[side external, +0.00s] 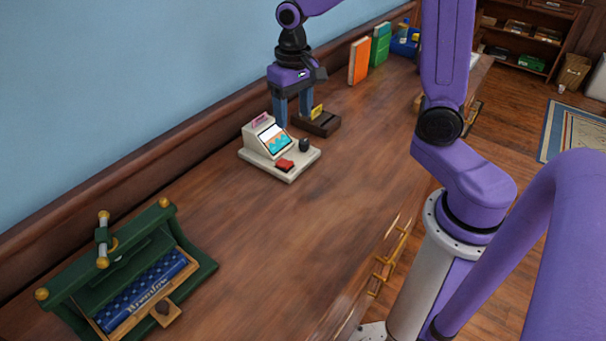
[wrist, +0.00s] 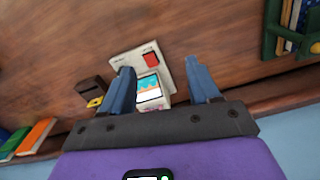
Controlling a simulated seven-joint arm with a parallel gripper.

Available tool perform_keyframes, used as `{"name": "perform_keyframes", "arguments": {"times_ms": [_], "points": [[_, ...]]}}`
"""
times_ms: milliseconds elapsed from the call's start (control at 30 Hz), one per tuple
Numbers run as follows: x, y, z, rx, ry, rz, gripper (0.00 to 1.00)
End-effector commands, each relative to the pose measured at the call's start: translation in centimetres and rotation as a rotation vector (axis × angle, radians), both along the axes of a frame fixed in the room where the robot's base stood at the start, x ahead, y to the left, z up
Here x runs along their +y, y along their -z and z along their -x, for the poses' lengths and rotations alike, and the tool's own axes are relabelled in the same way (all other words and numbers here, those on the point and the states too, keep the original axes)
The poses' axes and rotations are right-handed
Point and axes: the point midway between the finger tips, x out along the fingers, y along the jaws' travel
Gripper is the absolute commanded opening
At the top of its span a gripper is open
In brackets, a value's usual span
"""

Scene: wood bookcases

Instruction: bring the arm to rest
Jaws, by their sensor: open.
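My gripper (side external: 293,108) is purple and black with two blue fingers. It points down above the wooden counter top, close behind a small white device (side external: 281,149) with a tilted screen, a red piece and a dark knob. In the wrist view my gripper (wrist: 163,80) shows its fingers spread apart with nothing held between them. The white device (wrist: 135,62) appears beyond and between the fingers there, partly hidden by the left finger. I cannot tell whether a finger touches it.
A dark brown block (side external: 318,123) with a yellow tag (side external: 318,111) stands right beside my fingers. Orange (side external: 360,61) and green (side external: 381,45) books stand farther back near the wall. A green press-like frame (side external: 130,265) holding a blue book is at front left. The counter's middle is clear.

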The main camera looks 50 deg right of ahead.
Motion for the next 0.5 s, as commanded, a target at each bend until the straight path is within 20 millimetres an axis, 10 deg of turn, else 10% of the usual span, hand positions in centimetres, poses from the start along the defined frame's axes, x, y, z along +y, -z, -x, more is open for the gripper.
{"name": "perform_keyframes", "arguments": {"times_ms": [500], "points": [[4.8,-0.7,13.0,-0.012,-0.731,-0.002,0.61]]}}
